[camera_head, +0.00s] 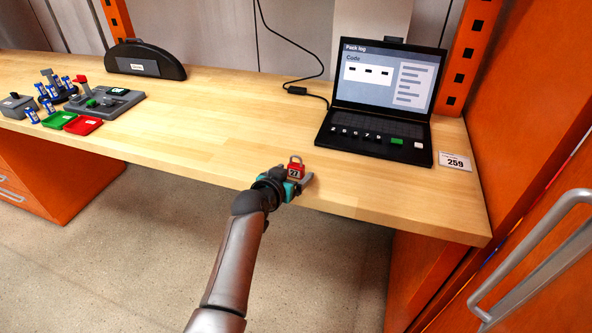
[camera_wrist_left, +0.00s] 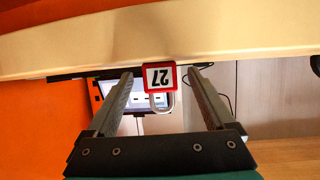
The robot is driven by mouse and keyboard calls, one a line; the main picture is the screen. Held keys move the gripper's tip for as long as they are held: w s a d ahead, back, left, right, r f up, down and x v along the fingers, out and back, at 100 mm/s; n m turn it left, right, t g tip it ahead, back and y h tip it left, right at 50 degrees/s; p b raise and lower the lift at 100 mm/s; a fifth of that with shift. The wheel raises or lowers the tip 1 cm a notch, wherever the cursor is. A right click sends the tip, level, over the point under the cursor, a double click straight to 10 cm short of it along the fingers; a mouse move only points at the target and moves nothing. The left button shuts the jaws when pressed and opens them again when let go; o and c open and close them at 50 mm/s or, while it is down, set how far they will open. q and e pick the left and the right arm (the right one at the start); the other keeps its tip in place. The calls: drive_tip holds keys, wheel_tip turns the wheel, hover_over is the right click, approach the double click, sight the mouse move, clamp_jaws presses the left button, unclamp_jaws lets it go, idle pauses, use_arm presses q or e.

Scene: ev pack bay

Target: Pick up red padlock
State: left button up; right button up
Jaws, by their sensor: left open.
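The red padlock (camera_head: 296,171) has a grey shackle and a white label reading 27. It stands upright at the front edge of the wooden bench (camera_head: 225,150). My left gripper (camera_head: 298,184) is at that edge, right by the padlock, and partly covers its lower part. In the left wrist view, which is upside down, the padlock (camera_wrist_left: 159,76) shows between the two spread fingers (camera_wrist_left: 163,78) of my left gripper, near their tips. Gaps show on both sides of it. My right gripper is not in view.
A black laptop (camera_head: 378,135) stands at the right with a 259 card (camera_head: 455,161) beside it. At the left are a green tray (camera_head: 59,119), a red tray (camera_head: 83,125), a grey fixture (camera_head: 108,103) and several small blue-and-white items. The bench middle is clear.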

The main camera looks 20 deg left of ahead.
use_arm(q)
drive_tip(key=shift+c, duration=0.4)
clamp_jaws()
drive_tip(key=shift+r, duration=0.15)
wheel_tip(320, 180, up, 19)
drive_tip(key=p, duration=0.5)
drive_tip(key=s+d+r+n+y+b, duration=0.1)
drive_tip(key=s+d+r+b, duration=0.1)
drive_tip(key=s+r, duration=0.7)
drive_tip(key=shift+s+b, duration=0.55)
drive_tip(key=shift+s, duration=1.1)
